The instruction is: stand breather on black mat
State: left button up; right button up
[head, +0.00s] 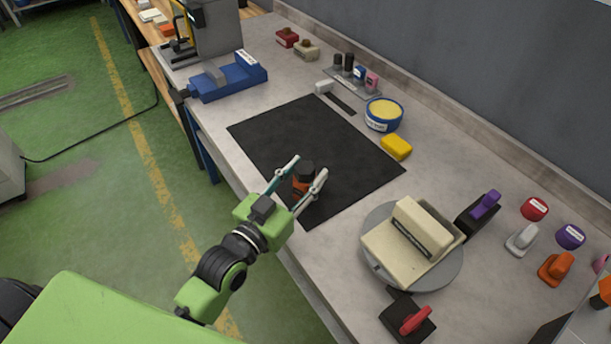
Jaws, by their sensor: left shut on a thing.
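The black mat (315,140) lies flat on the grey workbench. My left gripper (305,172) is over the mat's near edge, with its two fingers on either side of a small part with a black top and an orange-brown lower body, which I take to be the breather (305,170). The gripper is shut on it. The part looks roughly upright. Its lower end is partly hidden by the gripper, and I cannot tell whether it touches the mat. My right gripper is not in view.
A round grey turntable (452,276) with a beige block (410,245) stands right of the mat. A yellow block (396,147) and a blue tub with yellow contents (383,115) sit beyond the mat. A blue vise (228,80) is at the far left. Most of the mat is clear.

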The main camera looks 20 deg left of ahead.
pick_arm(q)
jog(key=shift+s+r, duration=0.1)
jog(key=shift+s, duration=0.1)
jog(key=o, duration=1.2)
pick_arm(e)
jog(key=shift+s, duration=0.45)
